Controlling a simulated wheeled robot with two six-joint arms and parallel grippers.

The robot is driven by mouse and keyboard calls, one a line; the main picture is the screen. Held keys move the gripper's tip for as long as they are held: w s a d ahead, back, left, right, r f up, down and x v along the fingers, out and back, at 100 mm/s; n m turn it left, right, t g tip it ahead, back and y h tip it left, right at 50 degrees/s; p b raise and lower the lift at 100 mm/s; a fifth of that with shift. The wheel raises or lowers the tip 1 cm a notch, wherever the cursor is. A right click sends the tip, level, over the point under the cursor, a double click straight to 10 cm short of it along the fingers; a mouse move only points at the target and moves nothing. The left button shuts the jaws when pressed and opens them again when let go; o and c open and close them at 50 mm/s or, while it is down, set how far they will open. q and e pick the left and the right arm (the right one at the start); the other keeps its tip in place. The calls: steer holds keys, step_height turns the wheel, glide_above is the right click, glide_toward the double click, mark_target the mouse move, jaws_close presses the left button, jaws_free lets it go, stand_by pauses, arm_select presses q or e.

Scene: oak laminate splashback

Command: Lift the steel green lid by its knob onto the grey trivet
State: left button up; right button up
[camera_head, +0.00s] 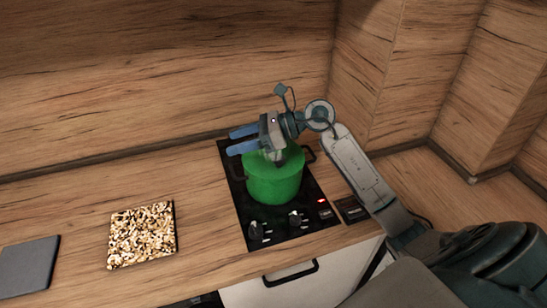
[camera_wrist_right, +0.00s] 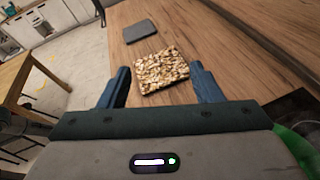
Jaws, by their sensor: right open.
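A green pot (camera_head: 272,184) stands on the black hob, with the green lid (camera_head: 262,160) showing at its top. My right gripper (camera_head: 229,142) is just above the lid, its blue fingers pointing left across it. It is open and empty, and the wrist view also shows the fingers (camera_wrist_right: 163,82) apart with nothing between them. The gripper covers part of the lid, and I cannot make out the knob clearly. A bit of green shows at the wrist view's right edge. The flat grey trivet (camera_head: 28,266) lies at the far left of the counter; it shows in the wrist view too (camera_wrist_right: 140,32).
A square speckled brown-and-cream mat (camera_head: 141,234) lies between the trivet and the hob (camera_head: 236,198). Knobs line the hob's front. Wooden walls (camera_head: 165,75) rise behind and to the right. The wood counter between mat and hob is clear.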

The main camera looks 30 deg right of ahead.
steer(key=d+f+n+g+h, duration=0.2)
steer(key=d+h, duration=0.3)
steer(key=d, duration=0.2)
steer(key=g+h, duration=0.2)
steer(key=h, duration=0.2)
glide_toward(281, 157)
steer(key=b+x, duration=0.3)
steer(key=x, duration=0.1)
steer(key=shift+a+f, duration=0.1)
steer(key=b+x, duration=0.2)
steer(key=x, duration=0.2)
steer(key=shift+a+f, duration=0.15)
steer(key=shift+f, duration=0.05)
steer(key=shift+w+a+f, duration=0.15)
steer(key=shift+w+f, duration=0.05)
steer(key=shift+f, duration=0.2)
steer(key=shift+r, duration=0.1)
steer(key=c, duration=1.2)
